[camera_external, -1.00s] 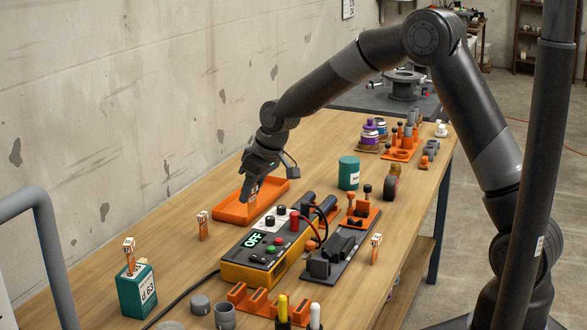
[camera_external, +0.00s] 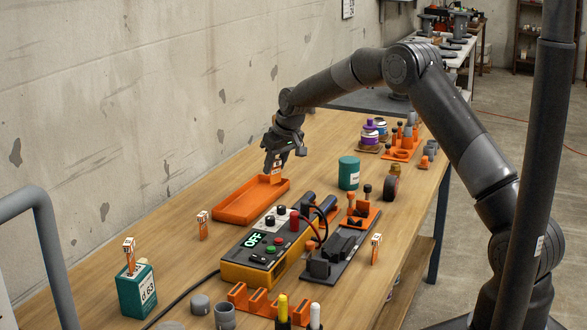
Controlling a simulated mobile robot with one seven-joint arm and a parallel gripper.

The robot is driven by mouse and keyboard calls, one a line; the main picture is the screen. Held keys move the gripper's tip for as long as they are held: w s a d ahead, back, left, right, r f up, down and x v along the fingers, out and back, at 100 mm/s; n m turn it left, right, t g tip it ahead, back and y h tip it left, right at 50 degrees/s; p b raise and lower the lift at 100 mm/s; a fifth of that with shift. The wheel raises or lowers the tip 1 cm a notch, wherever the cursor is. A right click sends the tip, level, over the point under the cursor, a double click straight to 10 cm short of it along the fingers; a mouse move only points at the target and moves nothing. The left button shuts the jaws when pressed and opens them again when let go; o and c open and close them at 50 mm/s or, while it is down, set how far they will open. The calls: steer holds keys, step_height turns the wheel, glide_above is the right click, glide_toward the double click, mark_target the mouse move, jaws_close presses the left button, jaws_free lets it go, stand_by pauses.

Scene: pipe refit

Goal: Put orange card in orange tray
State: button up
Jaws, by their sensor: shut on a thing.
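The orange tray (camera_external: 238,212) lies on the wooden table near the wall. My gripper (camera_external: 274,170) points down over the tray's far right end. It is shut on a small orange and white card (camera_external: 277,177), which hangs upright between the fingers at the tray's far end. I cannot tell whether the card's lower edge touches the tray. Similar orange and white cards stand on the table at the left (camera_external: 203,225) and at the right front (camera_external: 375,248). Another card (camera_external: 129,250) sticks out of a green box.
A yellow control box reading OFF (camera_external: 262,262) with cables stands in front of the tray. A green cylinder (camera_external: 349,173) is to the right. The green box (camera_external: 138,290) stands front left. An orange slotted holder (camera_external: 262,301) is at the front. Table between wall and tray is clear.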

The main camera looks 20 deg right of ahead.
steer(key=shift+w+a+f, duration=0.2)
steer(key=shift+a+f, duration=0.9)
steer(key=shift+f, duration=0.25)
steer(key=shift+w+a+f, duration=0.25)
steer(key=shift+a+f, duration=0.85)
steer(key=shift+f, duration=0.2)
steer(key=shift+w+a+f, duration=0.2)
steer(key=shift+a+f, duration=0.9)
steer(key=shift+f, duration=0.25)
steer(key=shift+f, duration=0.1)
steer(key=o, duration=1)
steer(key=shift+c, duration=0.2)
